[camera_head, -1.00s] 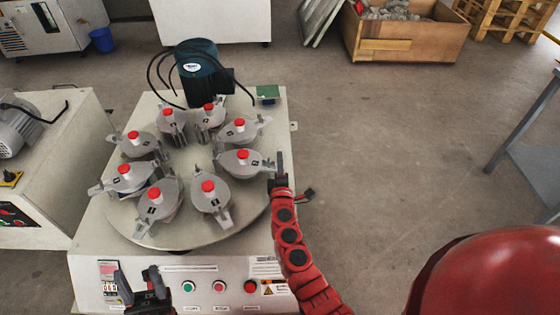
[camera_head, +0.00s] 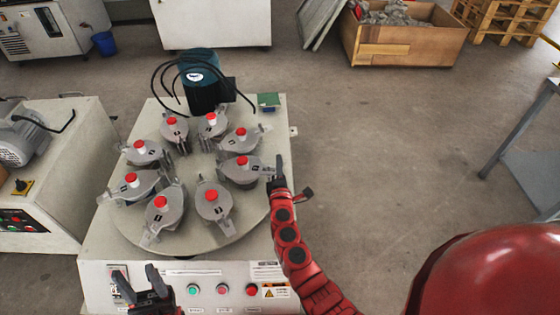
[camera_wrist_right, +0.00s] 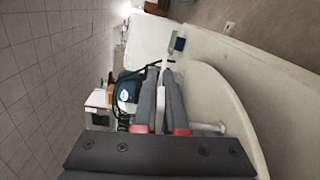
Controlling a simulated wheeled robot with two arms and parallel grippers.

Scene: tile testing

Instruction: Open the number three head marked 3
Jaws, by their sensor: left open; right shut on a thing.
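Several grey lidded heads with red knobs stand in a ring on a round plate (camera_head: 196,243) on the tile tester. Their small dark number marks are too small to read, so I cannot tell which is marked 3. My right gripper (camera_head: 279,172) is at the outer end of the right-hand head (camera_head: 243,174) and is shut on its lever end, which is mostly hidden. In the right wrist view the right gripper's fingers (camera_wrist_right: 164,105) are close together. My left gripper (camera_head: 136,276) is open and empty, low in front of the machine's control panel.
A green motor (camera_head: 204,93) with black hoses stands at the machine's back. The front panel has coloured buttons (camera_head: 222,289). Another machine (camera_head: 55,180) is close on the left. A grey table (camera_head: 530,170) is far right; the floor between is clear.

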